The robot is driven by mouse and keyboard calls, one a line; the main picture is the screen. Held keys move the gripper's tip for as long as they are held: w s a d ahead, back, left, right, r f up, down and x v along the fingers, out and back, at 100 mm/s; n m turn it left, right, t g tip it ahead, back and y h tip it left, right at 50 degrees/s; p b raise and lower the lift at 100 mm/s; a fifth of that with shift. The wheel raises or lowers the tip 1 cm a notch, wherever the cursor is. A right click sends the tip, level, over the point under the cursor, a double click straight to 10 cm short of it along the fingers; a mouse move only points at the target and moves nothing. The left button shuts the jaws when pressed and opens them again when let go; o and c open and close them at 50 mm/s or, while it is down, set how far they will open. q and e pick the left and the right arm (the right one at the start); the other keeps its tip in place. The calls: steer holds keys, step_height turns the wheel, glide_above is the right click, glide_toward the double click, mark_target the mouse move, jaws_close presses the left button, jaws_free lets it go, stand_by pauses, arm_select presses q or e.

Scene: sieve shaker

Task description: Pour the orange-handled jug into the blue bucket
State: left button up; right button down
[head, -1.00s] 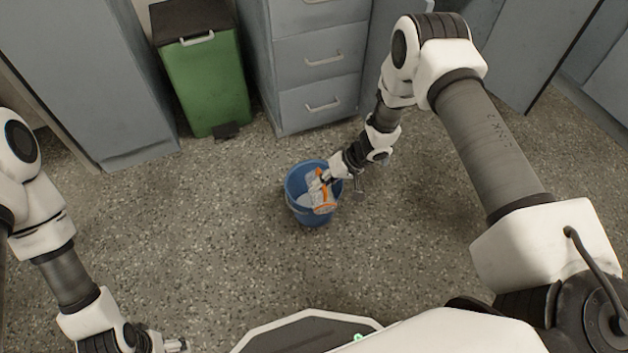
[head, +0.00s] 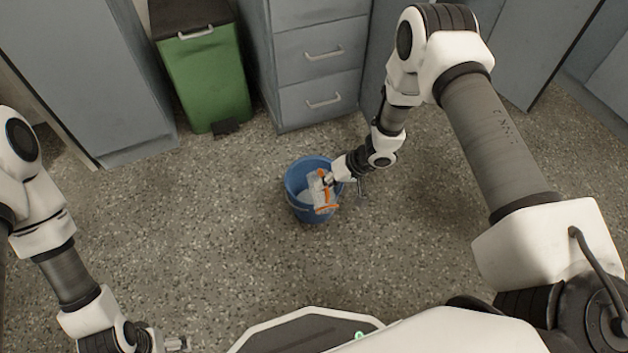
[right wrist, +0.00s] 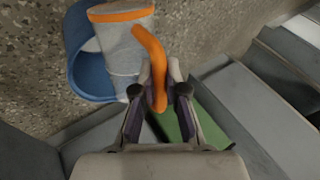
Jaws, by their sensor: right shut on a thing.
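The blue bucket (head: 313,216) stands on the floor near the middle of the head view, with something pale inside it. The jug (head: 315,188), clear with an orange rim and handle, is tilted over the bucket's opening. My right gripper (head: 330,178) is shut on the jug's orange handle. In the right wrist view, the handle (right wrist: 152,62) runs down between the fingers of my right gripper (right wrist: 158,92), and the bucket (right wrist: 88,72) shows behind the jug (right wrist: 122,48). My left gripper (head: 178,344) is at the bottom left, far from the bucket; its jaws are too small to judge.
A green pedal bin (head: 205,85) with a dark lid stands at the back left. Grey drawers (head: 318,75) are behind the bucket, and a grey cabinet (head: 95,80) is at the far left. The speckled floor (head: 215,230) around the bucket is clear.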

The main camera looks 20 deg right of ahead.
mark_target(330, 207)
steer(key=shift+s+f+t+b, duration=0.45)
steer(key=shift+s+b, duration=0.25)
steer(key=shift+s, duration=0.15)
steer(key=shift+s+n+t, duration=0.3)
steer(key=shift+s+t, duration=0.15)
steer(key=shift+s+a+f+n+t+b, duration=0.1)
steer(key=shift+s+n+t+b, duration=0.2)
steer(key=shift+s+t+b, duration=0.4)
steer(key=shift+s+t, duration=0.15)
steer(key=shift+t, duration=0.35)
steer(key=s+f+n+t+y+b, duration=0.1)
steer(key=s+f+n+t+b, duration=0.1)
steer(key=f, duration=0.6)
steer(key=s+a+f+n+t+y+b, duration=0.1)
steer(key=s+f+n+t+b, duration=0.1)
steer(key=s+f+t+b, duration=0.2)
steer(key=shift+s+f+n+t, duration=0.25)
steer(key=shift+f+t, duration=0.95)
steer(key=shift+f, duration=0.65)
